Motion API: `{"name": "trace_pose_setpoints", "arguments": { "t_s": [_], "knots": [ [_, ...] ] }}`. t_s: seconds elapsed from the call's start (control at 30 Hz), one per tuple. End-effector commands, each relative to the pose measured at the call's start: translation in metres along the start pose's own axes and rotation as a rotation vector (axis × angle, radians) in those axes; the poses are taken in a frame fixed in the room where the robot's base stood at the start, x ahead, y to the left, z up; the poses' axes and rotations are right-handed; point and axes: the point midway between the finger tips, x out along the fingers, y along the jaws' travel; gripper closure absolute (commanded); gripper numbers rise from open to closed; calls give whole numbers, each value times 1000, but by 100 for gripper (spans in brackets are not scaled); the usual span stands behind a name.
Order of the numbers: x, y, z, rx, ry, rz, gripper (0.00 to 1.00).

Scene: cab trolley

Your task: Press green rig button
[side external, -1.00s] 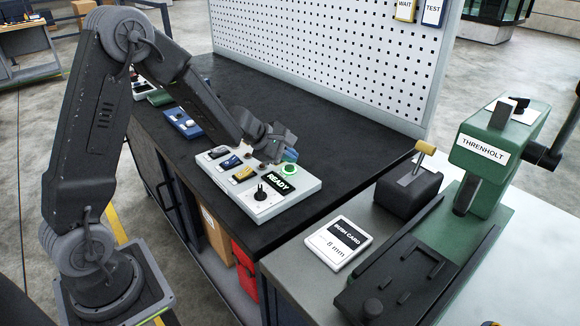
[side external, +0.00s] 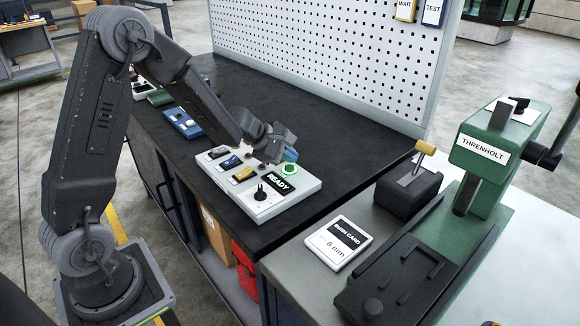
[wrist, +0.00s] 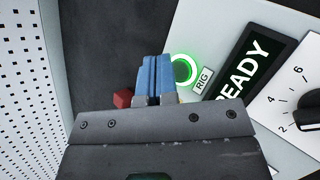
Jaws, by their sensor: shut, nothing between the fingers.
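The green rig button (side external: 289,169) is on the white control panel (side external: 262,211), at the panel's far edge. In the wrist view the button (wrist: 187,69) is a glowing green ring beside a "RIG" label (wrist: 202,80). My gripper (side external: 290,155) is shut and empty, with its blue fingers together. In the wrist view the gripper's fingers (wrist: 157,75) lie just left of the ring and cover part of its left edge. I cannot tell whether the fingertips touch the button or hover above it.
A lit "READY" display (side external: 281,184) and a black knob (side external: 260,192) are on the panel near the button. A perforated board (side external: 330,60) stands behind the black bench. A small red block (wrist: 122,98) shows left of my fingers. The bench top behind the panel is clear.

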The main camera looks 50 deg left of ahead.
Motion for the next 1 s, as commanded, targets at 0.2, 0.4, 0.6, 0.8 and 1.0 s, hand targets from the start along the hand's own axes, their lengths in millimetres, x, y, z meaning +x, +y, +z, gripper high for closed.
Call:
{"name": "trace_pose_setpoints", "arguments": {
  "t_s": [0.2, 0.4, 0.6, 0.8, 1.0],
  "knots": [
    [0, 0, 0, 0, 0, 0, 100],
    [0, 0, 0, 0, 0, 0, 100],
    [2, -2, -2, 0, 0, -1, 100],
    [6, -5, -4, 1, 0, 0, 100],
    [6, -5, -5, 0, 0, 0, 100]
  ]
}}
